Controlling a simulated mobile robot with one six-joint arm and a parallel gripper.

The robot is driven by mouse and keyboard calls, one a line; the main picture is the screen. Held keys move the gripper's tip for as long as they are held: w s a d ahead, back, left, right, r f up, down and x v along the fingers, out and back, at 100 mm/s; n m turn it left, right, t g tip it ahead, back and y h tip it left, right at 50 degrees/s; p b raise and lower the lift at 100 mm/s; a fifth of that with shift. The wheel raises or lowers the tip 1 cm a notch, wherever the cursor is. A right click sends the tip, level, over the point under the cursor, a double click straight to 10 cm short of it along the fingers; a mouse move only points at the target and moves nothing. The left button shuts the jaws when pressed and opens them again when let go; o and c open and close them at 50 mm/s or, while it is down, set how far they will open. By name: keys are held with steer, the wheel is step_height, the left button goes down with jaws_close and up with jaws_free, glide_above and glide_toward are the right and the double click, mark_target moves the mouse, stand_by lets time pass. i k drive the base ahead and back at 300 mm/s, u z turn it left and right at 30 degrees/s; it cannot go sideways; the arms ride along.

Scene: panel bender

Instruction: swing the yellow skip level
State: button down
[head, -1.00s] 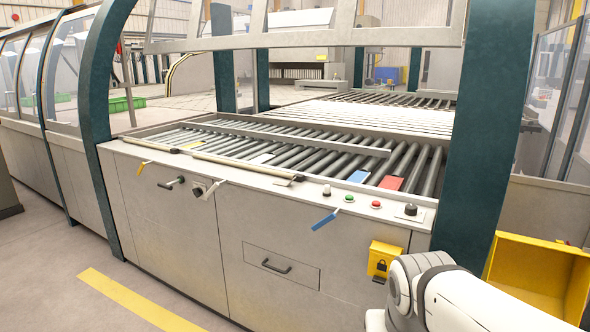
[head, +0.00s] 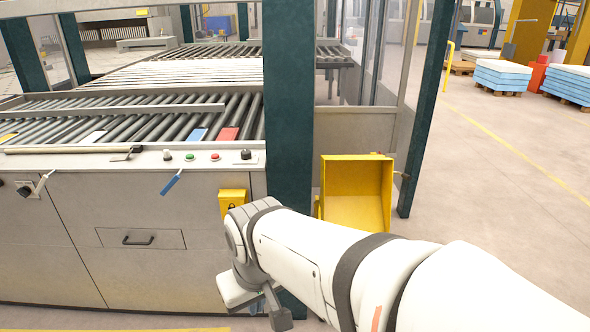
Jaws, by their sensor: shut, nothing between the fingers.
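The yellow skip (head: 357,177) stands right of the machine's dark green corner post. It is an open-topped box tilted toward me, and I see into its inside. Its lower part is partly hidden behind my arm. My gripper (head: 274,303) is low at the bottom of the view, in front of the machine's corner and left of the skip. It is apart from the skip and seen only in part. It looks shut, with nothing in it.
A dark post (head: 432,110) stands right of the skip. Open floor (head: 490,190) lies to the right, with blue stacks on pallets (head: 500,77) beyond.

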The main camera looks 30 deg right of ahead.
mark_target(356, 191)
steer(key=u, duration=0.25)
steer(key=k, duration=0.3)
steer(key=z, duration=2.85)
steer(key=i, duration=3.65)
steer(key=u, duration=2.55)
